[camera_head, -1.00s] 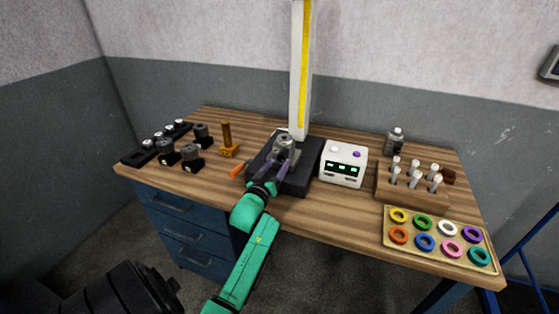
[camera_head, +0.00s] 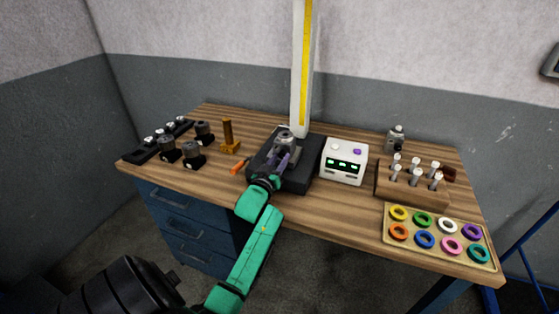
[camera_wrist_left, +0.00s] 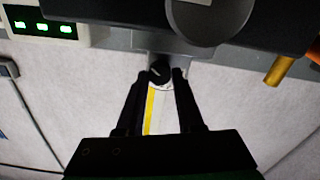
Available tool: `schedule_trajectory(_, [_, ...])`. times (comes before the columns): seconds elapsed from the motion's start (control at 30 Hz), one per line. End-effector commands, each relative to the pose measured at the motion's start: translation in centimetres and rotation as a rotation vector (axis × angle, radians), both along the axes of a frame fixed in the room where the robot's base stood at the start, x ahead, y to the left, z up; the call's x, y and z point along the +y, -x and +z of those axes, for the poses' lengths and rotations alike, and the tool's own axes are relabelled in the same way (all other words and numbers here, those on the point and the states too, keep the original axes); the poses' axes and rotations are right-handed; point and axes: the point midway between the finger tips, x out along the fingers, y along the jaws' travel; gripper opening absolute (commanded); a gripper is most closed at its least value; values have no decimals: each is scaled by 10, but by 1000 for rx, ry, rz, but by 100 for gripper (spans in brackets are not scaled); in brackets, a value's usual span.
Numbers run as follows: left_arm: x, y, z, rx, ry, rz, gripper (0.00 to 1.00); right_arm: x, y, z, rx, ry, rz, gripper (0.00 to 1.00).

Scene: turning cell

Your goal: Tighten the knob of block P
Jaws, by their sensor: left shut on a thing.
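A grey metal block (camera_head: 287,141) with a round top stands on a black base (camera_head: 300,180) at the middle of the bench; I see no letter on it, so I cannot tell if it is block P. My left gripper (camera_head: 283,162) reaches its near side from the front. In the left wrist view a small round black knob (camera_wrist_left: 159,72) with a pale mark sits between the fingertips of my left gripper (camera_wrist_left: 160,77), which is shut on it. In the head view the fingers hide the knob. My right gripper is not in view.
A white box (camera_head: 344,161) with green displays stands right of the base. An orange handle (camera_head: 238,167) lies at its left. A brown stand (camera_head: 228,140) and several dark blocks are further left. A peg rack (camera_head: 412,185) and ring tray (camera_head: 437,255) are at right.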

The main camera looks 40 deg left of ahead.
Motion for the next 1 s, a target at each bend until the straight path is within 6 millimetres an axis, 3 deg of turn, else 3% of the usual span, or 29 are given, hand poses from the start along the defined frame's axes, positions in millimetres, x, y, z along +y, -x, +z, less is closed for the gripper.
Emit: schedule_trajectory(1.0, [0,0,-2,259,-742,-1,0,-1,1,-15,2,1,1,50])
